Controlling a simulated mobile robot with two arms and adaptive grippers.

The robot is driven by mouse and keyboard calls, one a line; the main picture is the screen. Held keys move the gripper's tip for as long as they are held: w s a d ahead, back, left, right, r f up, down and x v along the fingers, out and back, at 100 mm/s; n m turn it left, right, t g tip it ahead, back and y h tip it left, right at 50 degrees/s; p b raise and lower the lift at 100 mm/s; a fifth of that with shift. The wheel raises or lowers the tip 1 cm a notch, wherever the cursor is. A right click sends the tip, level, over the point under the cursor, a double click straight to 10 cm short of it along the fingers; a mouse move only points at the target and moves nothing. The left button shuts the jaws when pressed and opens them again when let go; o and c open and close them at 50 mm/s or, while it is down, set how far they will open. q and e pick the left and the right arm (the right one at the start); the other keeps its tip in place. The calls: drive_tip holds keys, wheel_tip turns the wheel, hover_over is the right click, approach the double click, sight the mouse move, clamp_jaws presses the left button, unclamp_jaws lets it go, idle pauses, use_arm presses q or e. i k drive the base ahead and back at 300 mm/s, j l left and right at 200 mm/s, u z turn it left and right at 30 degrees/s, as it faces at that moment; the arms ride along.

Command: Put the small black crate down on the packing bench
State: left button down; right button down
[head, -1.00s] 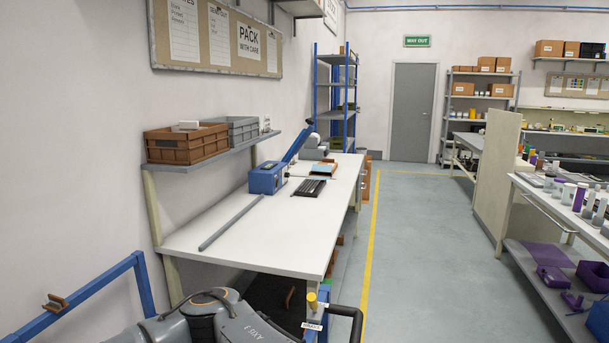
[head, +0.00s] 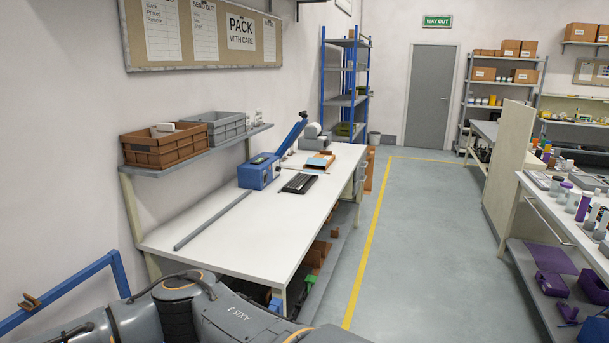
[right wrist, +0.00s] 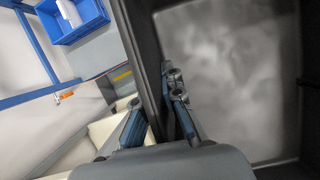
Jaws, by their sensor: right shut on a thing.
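The small black crate (right wrist: 138,50) fills the right side of the right wrist view, with its dark wall close to the camera and a grey, blurry inside. My right gripper (right wrist: 157,98) is shut on the crate's wall, one finger on each side of it. The crate does not show in the head view, so its height relative to the bench cannot be told. The packing bench (head: 245,237) has a white top and runs along the left wall in the head view. My left gripper is in neither view.
The bench's near part is clear. A shelf above holds a brown crate (head: 165,150) and a grey one (head: 216,129).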

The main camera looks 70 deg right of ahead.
sight(277, 238)
drive_tip(key=k+l, duration=0.1)
drive_tip(key=l, duration=0.35)
drive_tip(key=k+l, duration=0.1)
drive_tip(key=l, duration=0.4)
drive_tip(key=k+l, duration=0.1)
drive_tip(key=l, duration=0.35)
drive_tip(key=k+l+u, duration=0.1)
drive_tip(key=l, duration=0.35)
drive_tip(key=k+l, duration=0.1)
drive_tip(key=l, duration=0.35)
drive_tip(key=k+l, duration=0.1)
drive_tip(key=l, duration=0.35)
drive_tip(key=i+l, duration=0.15)
drive_tip(key=l, duration=0.25)
drive_tip(key=i+l, duration=0.15)
drive_tip(key=l, duration=0.3)
drive_tip(key=i+l+u, duration=0.1)
drive_tip(key=l, duration=0.3)
drive_tip(key=i+l, duration=0.15)
drive_tip(key=l, duration=0.3)
drive_tip(key=i+l, duration=0.25)
drive_tip(key=i, duration=0.25)
